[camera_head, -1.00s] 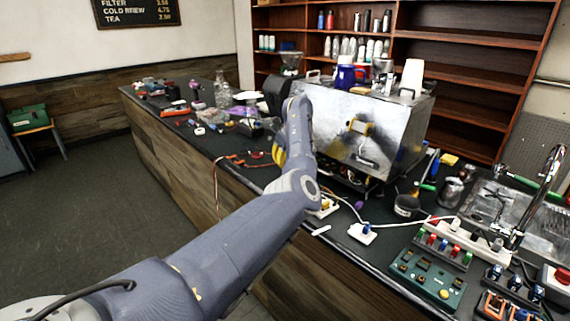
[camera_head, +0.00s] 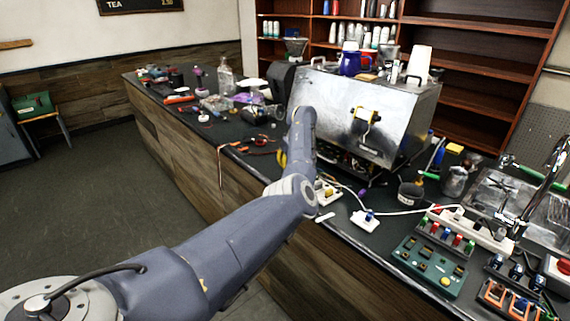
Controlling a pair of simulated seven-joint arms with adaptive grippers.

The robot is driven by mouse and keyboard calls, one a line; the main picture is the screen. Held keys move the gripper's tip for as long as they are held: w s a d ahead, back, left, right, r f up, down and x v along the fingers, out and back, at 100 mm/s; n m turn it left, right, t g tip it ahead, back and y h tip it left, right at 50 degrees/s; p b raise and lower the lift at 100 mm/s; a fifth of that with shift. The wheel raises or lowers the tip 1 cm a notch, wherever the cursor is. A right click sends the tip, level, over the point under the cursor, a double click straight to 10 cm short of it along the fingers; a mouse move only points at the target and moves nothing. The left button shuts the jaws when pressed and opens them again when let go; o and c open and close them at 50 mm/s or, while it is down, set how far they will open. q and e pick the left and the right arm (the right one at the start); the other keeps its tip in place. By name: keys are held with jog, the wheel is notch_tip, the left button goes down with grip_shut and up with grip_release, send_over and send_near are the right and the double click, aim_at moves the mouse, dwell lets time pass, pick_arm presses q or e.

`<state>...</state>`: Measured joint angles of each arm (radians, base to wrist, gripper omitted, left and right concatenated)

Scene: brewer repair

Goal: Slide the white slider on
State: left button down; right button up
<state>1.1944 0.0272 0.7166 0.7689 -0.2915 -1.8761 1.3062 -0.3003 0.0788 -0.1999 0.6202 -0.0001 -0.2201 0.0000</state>
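A switch strip (camera_head: 447,236) with small coloured sliders lies at the right of the dark counter. A pale slider seems to be among them, but it is too small to tell its position. My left arm reaches in from the lower left to the front of the steel brewer (camera_head: 352,118). Its gripper (camera_head: 282,158) is mostly hidden by my own arm, with only yellow parts showing, and its fingers cannot be made out. It is well left of the switch strip. My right gripper is not in view.
A green control panel (camera_head: 428,266) lies in front of the strip. A white socket block (camera_head: 365,220) and its cable lie between the strip and my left arm. A black cup (camera_head: 411,192) and a metal tap (camera_head: 545,185) stand near the strip. Clutter covers the counter's far left.

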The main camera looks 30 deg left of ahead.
pick_arm(q)
jog(key=shift+s+d, duration=0.15)
jog(key=shift+d, duration=0.4)
jog(key=shift+s+d, duration=0.25)
jog(key=shift+d, duration=0.4)
jog(key=shift+s+d, duration=0.2)
jog(key=shift+d, duration=0.4)
jog(key=shift+a, duration=0.1)
jog(key=shift+w+a, duration=0.2)
jog(key=shift+a, duration=0.45)
jog(key=a, duration=0.2)
jog(key=shift+w+a, duration=0.3)
jog(key=shift+w, duration=0.1)
jog(key=v, duration=1)
jog(key=shift+d, duration=0.1)
